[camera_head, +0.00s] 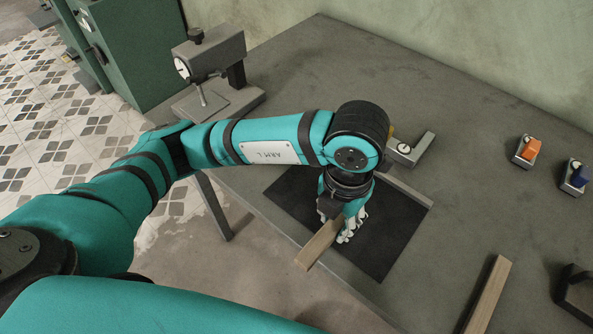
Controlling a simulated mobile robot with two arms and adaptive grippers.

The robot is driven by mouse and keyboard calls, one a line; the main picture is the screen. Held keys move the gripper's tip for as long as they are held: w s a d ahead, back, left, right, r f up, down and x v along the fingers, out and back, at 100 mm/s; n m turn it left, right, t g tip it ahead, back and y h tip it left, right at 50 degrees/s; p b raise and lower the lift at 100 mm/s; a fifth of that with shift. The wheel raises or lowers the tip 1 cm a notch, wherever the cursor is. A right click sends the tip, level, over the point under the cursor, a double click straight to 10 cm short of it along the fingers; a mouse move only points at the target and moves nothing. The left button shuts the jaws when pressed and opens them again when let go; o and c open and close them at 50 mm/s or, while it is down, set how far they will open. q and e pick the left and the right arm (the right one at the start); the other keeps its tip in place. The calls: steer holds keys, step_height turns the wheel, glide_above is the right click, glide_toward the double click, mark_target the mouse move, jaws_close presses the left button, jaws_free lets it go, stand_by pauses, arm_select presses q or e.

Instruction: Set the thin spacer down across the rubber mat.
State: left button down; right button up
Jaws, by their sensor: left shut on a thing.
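The rubber mat (395,243) is a flat black sheet on the grey bench, partly covered by my left arm. My left gripper (345,228) points down over the middle of the mat. It is shut on the thin spacer (318,246), a light wooden strip. The strip's near end reaches toward the mat's front edge; its far end is hidden by the gripper. I cannot tell whether the spacer touches the mat. My right gripper is not in view.
A grey bar (408,190) lies along the mat's back edge, with a dial gauge block (408,150) behind. Another wooden strip (488,298) and a dark bracket (577,290) are at right. A dial stand (212,72) is at back left.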

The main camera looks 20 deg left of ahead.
arm_select(q)
steer(key=p, duration=0.2)
glide_above(306, 185)
steer(key=s+d, duration=0.1)
steer(key=shift+s+d+f, duration=0.1)
steer(key=shift+f, duration=0.35)
steer(key=shift+w+a+p, duration=0.35)
steer(key=shift+w, duration=0.1)
steer(key=f, duration=0.1)
steer(key=f+p, duration=0.1)
steer(key=f, duration=0.1)
steer(key=shift+w+a+f, duration=0.1)
steer(key=shift+w+a, duration=0.1)
steer(key=shift+a, duration=0.05)
steer(key=shift+f, duration=0.3)
steer(key=shift+f, duration=0.2)
steer(key=c, duration=1)
jaws_free()
steer(key=shift+r, duration=0.15)
